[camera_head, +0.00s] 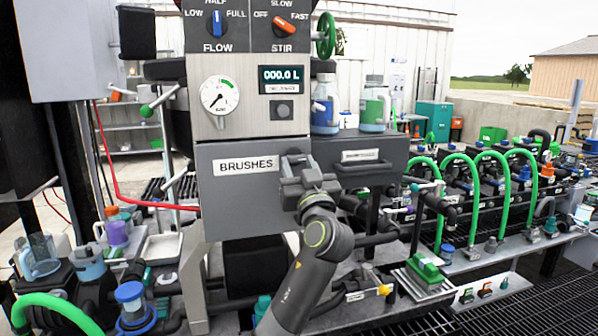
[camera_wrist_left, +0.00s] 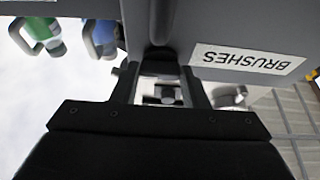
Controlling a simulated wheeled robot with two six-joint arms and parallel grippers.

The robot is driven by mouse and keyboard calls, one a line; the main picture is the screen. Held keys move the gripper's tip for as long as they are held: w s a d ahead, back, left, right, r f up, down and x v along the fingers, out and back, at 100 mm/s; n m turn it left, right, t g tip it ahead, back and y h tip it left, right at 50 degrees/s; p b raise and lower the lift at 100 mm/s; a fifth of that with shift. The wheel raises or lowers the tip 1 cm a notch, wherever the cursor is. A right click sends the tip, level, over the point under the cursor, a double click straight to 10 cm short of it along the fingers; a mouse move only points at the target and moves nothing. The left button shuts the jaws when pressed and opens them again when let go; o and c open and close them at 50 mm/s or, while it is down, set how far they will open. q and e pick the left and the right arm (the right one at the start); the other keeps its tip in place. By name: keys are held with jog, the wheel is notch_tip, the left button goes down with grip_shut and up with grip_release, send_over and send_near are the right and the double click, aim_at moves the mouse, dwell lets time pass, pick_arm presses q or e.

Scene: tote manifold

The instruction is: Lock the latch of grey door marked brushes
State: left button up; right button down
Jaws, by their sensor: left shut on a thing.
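The grey door (camera_head: 228,205) marked BRUSHES is closed on the front of the central unit, below the gauge panel. Its white label (camera_head: 246,165) is readable, and it appears upside down in the left wrist view (camera_wrist_left: 248,60). My left gripper (camera_head: 296,168) is at the door's right edge, to the right of the label. In the left wrist view its fingers (camera_wrist_left: 165,92) are closed around a small dark part at the door edge, which I take to be the latch. The gripper hides most of the latch, so its lock position cannot be told. My right gripper is not in view.
A grey drawer (camera_head: 362,165) is just right of my gripper, with two capped bottles (camera_head: 325,105) above it. A green-handled lever (camera_head: 158,100) sticks out left of the panel. Green hoses (camera_head: 470,190) arch at the right.

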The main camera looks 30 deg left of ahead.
pick_arm(q)
jog(key=shift+r, duration=0.1)
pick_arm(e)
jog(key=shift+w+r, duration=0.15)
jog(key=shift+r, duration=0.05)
pick_arm(q)
jog(key=o, duration=1)
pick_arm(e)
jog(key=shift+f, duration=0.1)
pick_arm(q)
jog(key=shift+s+d+f, duration=0.15)
jog(key=shift+d+f, duration=0.1)
jog(key=shift+f, duration=0.05)
jog(key=shift+b+v, duration=4.95)
jog(key=shift+v, duration=3.4)
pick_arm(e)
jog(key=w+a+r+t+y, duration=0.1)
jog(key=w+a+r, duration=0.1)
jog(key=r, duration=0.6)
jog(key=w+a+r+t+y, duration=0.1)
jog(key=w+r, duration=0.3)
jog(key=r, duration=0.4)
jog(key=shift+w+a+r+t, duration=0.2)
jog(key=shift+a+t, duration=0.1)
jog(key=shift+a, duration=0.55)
pick_arm(q)
jog(key=shift+a, duration=0.1)
